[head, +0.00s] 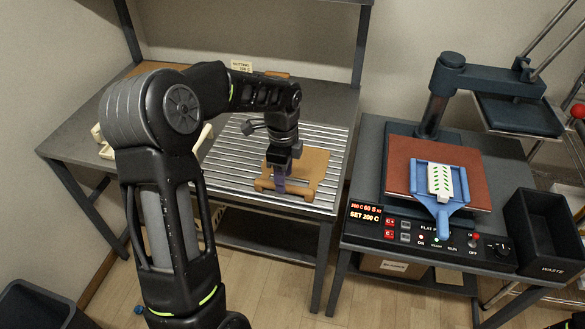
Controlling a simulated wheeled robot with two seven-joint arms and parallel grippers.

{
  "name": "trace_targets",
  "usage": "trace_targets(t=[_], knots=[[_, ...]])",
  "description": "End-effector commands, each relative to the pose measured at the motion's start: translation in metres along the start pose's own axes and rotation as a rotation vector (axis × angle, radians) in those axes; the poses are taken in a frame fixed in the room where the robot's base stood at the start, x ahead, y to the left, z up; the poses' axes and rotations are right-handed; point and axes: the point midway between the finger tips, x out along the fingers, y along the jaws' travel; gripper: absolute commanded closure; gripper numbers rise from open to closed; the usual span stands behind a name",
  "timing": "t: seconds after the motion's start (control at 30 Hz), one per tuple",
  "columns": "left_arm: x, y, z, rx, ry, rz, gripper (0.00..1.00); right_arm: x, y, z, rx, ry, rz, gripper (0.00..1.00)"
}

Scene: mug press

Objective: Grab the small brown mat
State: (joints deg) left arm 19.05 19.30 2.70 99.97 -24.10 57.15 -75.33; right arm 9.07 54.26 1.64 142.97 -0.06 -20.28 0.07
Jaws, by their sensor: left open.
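A tan-brown mat-like piece (316,168) lies on the ribbed metal surface of the left table; it is the small brown mat as far as I can tell. My left gripper (280,181) is open and points down over the left part of this piece. The gripper hides some of the piece, and I cannot tell whether the fingertips touch it. My right gripper is not in view.
The ribbed surface (228,172) is clear around the piece. A cream object (105,150) sits behind my left arm. At right stands a heat press with a red-brown pad (405,170), a blue paddle (438,210), a swung-aside upper plate (517,115) and a black waste bin (543,232).

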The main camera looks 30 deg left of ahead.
Motion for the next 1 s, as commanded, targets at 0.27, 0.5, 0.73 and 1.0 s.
trace_targets(t=[0.27, 0.5, 0.73, 1.0], knots=[[0.037, 0.001, 0.001, 0.001, 0.000, 0.004, 0.55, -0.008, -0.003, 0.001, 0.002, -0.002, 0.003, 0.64], [0.040, 0.000, 0.001, 0.001, 0.000, 0.001, 0.55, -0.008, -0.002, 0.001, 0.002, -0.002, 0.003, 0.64], [0.040, 0.000, 0.001, 0.001, 0.000, 0.001, 0.55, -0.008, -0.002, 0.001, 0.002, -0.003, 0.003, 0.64], [0.039, 0.000, 0.001, 0.001, 0.000, 0.001, 0.63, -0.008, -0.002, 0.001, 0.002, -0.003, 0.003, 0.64]])
